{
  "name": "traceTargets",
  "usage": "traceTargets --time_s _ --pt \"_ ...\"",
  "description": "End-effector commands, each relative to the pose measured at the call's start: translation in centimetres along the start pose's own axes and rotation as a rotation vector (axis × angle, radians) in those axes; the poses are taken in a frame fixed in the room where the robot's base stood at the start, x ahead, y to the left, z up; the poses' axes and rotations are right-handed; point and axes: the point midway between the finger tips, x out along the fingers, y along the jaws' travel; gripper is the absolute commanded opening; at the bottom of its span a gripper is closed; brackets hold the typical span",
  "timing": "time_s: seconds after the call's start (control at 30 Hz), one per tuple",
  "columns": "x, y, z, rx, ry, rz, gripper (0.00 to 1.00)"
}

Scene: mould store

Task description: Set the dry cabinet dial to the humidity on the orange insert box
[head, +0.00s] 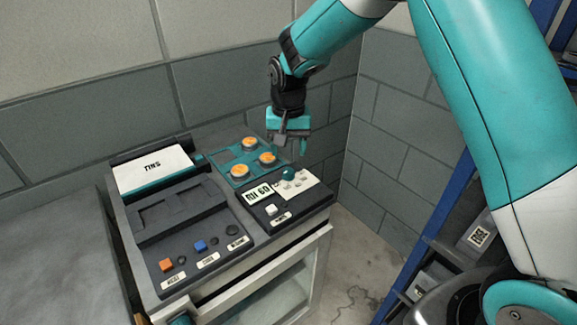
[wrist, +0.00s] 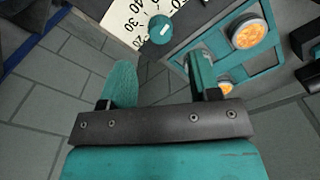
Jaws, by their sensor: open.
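The dial is a teal knob (head: 289,173) on a white numbered plate (head: 300,186), on top of the cabinet (head: 302,236) at its right rear. In the wrist view the knob (wrist: 159,30) has a short pale mark, and part of the number scale (wrist: 124,20) shows. Its exact setting is unclear. A pale card (head: 258,193) left of the dial bears large characters that look like 60. My gripper (head: 291,145) is open and empty above and behind the dial. In the wrist view the knob is ahead of the fingertips (wrist: 160,78), apart from them. I cannot identify an orange insert box.
A teal panel (head: 222,157) with three round orange-topped pieces lies behind the dial. A white-topped box (head: 152,171) stands left. Orange (head: 166,264) and blue (head: 200,246) buttons are in front. Walls close off the back; a blue-framed rack (head: 448,195) stands right.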

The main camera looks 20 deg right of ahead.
Motion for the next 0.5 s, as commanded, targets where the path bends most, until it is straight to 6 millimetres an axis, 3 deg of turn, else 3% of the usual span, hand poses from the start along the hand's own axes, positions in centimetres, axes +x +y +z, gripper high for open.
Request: traceTargets --time_s 0.2,0.5 --pt "4.3 0.1 0.1 -0.001 -0.004 0.002 0.56" --pt "6.7 0.0 0.0 -0.001 0.0 0.0 0.56"
